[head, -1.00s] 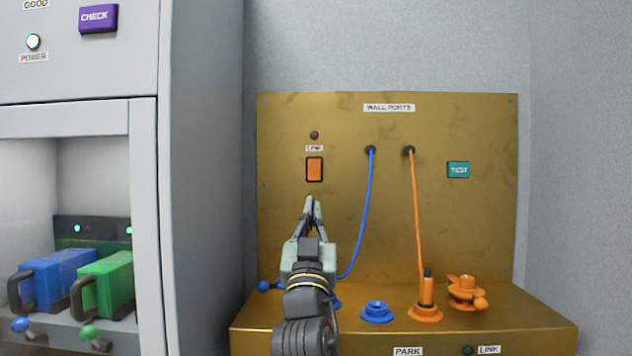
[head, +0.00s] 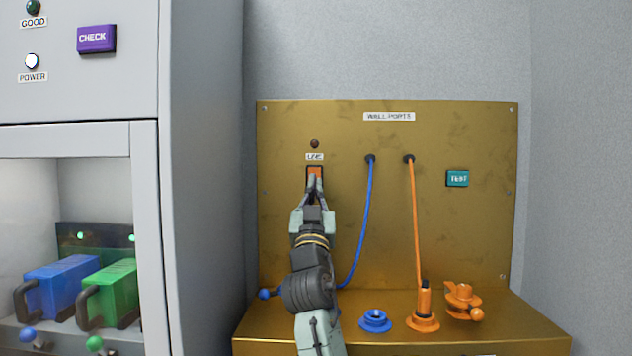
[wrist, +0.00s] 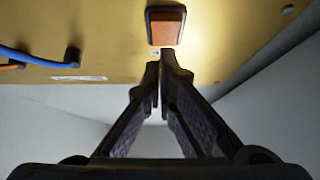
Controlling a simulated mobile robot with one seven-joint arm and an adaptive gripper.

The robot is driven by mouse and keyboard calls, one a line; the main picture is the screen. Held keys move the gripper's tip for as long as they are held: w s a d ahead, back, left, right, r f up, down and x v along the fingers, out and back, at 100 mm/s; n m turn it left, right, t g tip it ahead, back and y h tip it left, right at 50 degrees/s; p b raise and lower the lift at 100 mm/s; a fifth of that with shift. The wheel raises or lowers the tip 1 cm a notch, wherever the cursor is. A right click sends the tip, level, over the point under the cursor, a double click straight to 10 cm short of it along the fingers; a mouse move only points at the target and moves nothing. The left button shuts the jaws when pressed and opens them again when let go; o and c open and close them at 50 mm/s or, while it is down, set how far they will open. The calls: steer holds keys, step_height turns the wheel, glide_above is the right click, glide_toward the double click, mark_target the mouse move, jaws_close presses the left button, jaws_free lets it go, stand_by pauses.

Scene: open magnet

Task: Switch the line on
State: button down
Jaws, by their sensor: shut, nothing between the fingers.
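The orange rocker switch (head: 315,171) sits in a dark frame on the brass panel, under a label reading LINE and a small dark lamp (head: 314,144). My gripper (head: 314,181) is shut and empty, with its fingertips over the lower part of the switch in the head view. In the wrist view the switch (wrist: 166,27) shows whole, just beyond the closed fingertips (wrist: 160,62), with a small gap in the picture. I cannot tell whether the fingertips touch it. The lamp looks unlit.
A blue cable (head: 368,215) and an orange cable (head: 415,220) hang from the brass panel (head: 455,130) right of my gripper. A teal TEST button (head: 457,178) is farther right. Blue and orange fittings stand on the ledge (head: 500,335). A grey cabinet (head: 200,180) stands at left.

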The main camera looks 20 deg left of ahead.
steer(key=shift+w+a+f, duration=0.1)
steer(key=shift+w+a, duration=0.05)
steer(key=shift+w, duration=0.4)
steer(key=shift+w+a+f, duration=0.1)
steer(key=shift+w+a, duration=0.05)
steer(key=shift+w, duration=0.35)
steer(key=shift+w+a+f, duration=0.15)
steer(key=shift+w+f, duration=0.15)
steer(key=shift+w, duration=0.25)
